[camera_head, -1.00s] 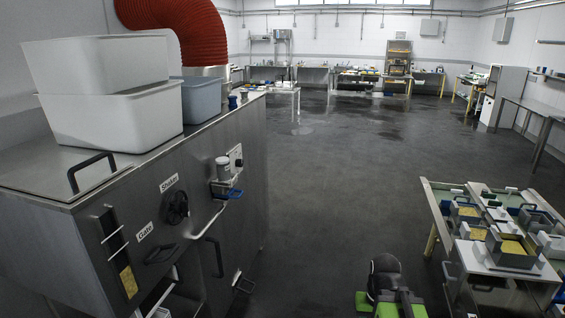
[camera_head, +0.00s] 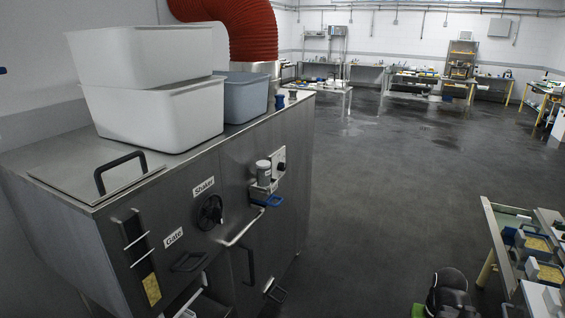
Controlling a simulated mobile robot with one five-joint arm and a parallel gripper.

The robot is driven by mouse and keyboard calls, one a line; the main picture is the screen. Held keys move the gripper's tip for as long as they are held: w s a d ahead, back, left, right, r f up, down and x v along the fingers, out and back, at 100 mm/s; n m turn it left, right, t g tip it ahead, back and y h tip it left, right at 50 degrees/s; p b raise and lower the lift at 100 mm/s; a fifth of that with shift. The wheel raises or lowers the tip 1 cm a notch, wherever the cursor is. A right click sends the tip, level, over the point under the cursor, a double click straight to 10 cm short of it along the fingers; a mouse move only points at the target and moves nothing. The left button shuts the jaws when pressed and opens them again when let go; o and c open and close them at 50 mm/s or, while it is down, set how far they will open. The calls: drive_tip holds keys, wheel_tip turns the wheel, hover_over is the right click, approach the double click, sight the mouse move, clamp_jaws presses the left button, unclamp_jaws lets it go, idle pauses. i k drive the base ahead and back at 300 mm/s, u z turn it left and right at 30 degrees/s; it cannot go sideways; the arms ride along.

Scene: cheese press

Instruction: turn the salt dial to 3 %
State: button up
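A small white plate with a black knob (camera_head: 281,165) sits on the long side of the steel machine (camera_head: 107,227), beside a small grey canister (camera_head: 263,170). I cannot read any scale on it, so I cannot tell whether it is the salt dial or where it points. A larger black round knob (camera_head: 210,212) is lower left of it, by the label "Shaker" (camera_head: 204,186). The label "Gate" (camera_head: 173,237) is further left. My gripper cannot be made out in this view.
White tubs (camera_head: 150,115) and a grey tub (camera_head: 243,98) stand on the machine. Handles, one blue (camera_head: 272,201), stick out from its side. A table (camera_head: 499,236) with cheese moulds is at right. A black and green thing (camera_head: 449,291), possibly mine, is at bottom. Floor between is clear.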

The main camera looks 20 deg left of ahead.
sight(281, 166)
drive_tip(key=i, duration=1.55)
drive_tip(key=u, duration=0.35)
drive_tip(key=k, duration=0.05)
drive_tip(key=u, duration=2)
